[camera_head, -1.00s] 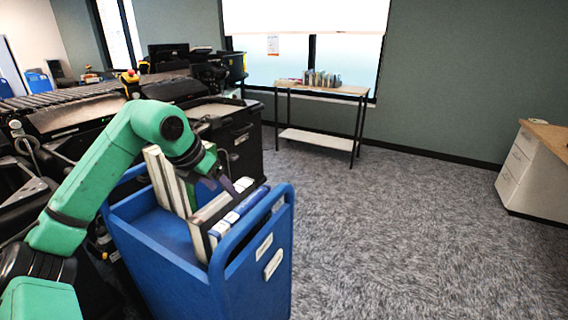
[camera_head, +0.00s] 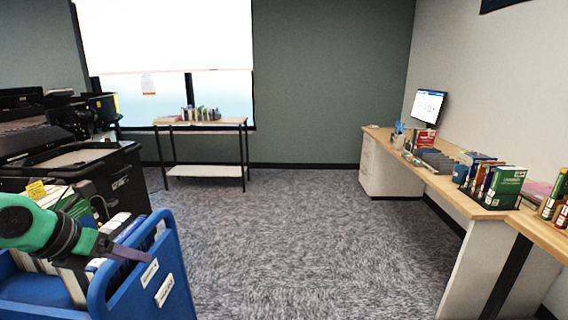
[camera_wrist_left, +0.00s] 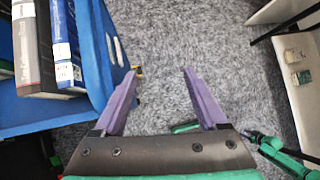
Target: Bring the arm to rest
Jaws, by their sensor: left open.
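My left gripper (camera_head: 138,252) reaches in from the lower left of the head view, over the near end of a blue book cart (camera_head: 176,262). In the left wrist view its two purple fingers (camera_wrist_left: 160,78) are spread apart with only carpet between them, so it is open and empty. The cart's blue side (camera_wrist_left: 92,40) lies left of the fingers, apart from them. Books stand in the cart, among them a grey one (camera_wrist_left: 34,45) and a blue-and-white one (camera_wrist_left: 65,45). My right gripper does not show clearly in either view.
A long wooden desk (camera_head: 440,182) with books and a monitor (camera_head: 427,107) runs along the right wall. A small table (camera_head: 205,124) with books stands under the window. Black sorter machinery (camera_head: 95,165) is at the left. The carpet (camera_head: 300,240) between is clear.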

